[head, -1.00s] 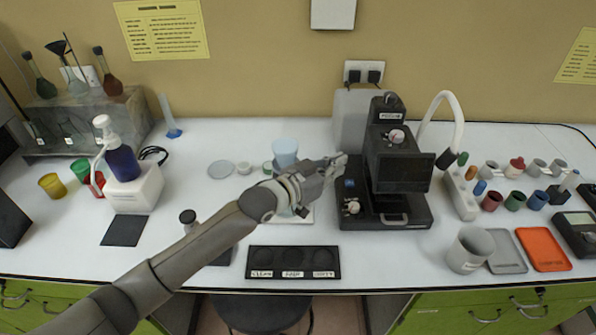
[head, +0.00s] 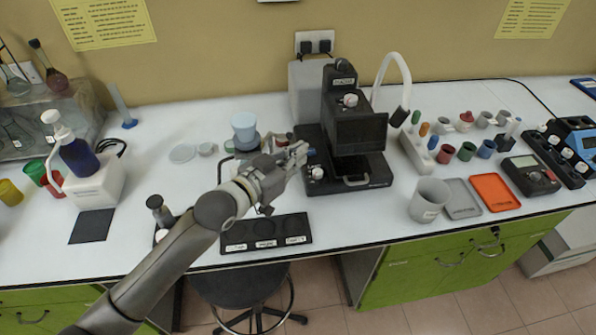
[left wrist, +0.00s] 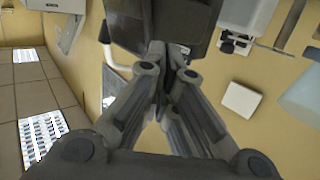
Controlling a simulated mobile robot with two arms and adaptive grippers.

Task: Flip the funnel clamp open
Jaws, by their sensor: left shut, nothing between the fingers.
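A light blue funnel cup (head: 244,122) stands left of the black instrument (head: 358,135) in the head view, with a darker band at its lower part. My left wrist and gripper hide its base, and I cannot make out the clamp clearly. My left gripper (head: 303,151) is shut and empty, to the right of the funnel and at the instrument's left side. In the left wrist view its closed fingers (left wrist: 167,60) point at a dark housing (left wrist: 170,22); whether they touch it I cannot tell. My right gripper is not in view.
A black three-place tray (head: 266,233) lies in front of my left arm. A grey beaker (head: 429,199), a grey tray (head: 461,198) and an orange tray (head: 494,192) are at right. A pump bottle (head: 77,153) stands at left. The counter between pump bottle and funnel is mostly clear.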

